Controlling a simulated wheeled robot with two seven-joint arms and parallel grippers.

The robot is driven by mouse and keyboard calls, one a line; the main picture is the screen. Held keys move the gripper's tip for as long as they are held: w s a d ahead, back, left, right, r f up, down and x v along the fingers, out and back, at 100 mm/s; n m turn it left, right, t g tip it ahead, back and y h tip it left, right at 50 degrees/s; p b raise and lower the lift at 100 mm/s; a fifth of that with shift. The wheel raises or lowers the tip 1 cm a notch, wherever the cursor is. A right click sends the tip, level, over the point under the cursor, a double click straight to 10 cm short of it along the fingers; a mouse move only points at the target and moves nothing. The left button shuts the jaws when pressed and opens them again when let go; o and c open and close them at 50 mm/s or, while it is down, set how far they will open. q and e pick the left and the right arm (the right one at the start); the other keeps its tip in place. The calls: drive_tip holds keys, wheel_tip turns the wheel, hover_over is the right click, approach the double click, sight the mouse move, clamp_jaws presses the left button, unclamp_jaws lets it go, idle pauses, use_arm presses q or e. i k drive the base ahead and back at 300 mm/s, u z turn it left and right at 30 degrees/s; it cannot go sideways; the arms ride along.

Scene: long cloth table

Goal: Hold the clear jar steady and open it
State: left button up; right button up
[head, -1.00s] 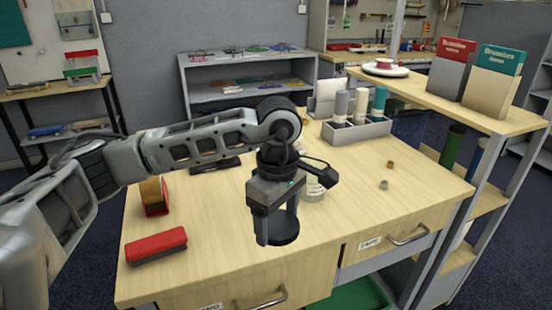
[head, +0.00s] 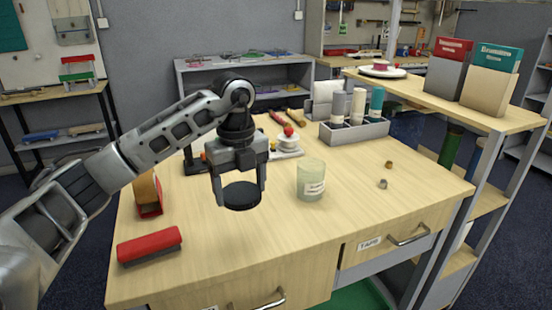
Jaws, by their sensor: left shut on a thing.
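The clear jar (head: 311,182), pale greenish with a white label, stands upright on the wooden table, right of centre. No lid shows on its top. My left gripper (head: 240,188) points down to the left of the jar, apart from it. It is shut on a round black lid (head: 241,197), held between its two fingers. The lid appears to be above the table. My right gripper is out of view.
A red block-like item (head: 149,246) lies at the front left of the table (head: 262,262). A grey organiser (head: 354,131) with cylinders stands behind the jar. Two small nuts (head: 384,184) lie to its right. The front middle is clear.

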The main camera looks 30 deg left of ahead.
sight(309, 178)
drive_tip(key=i, duration=1)
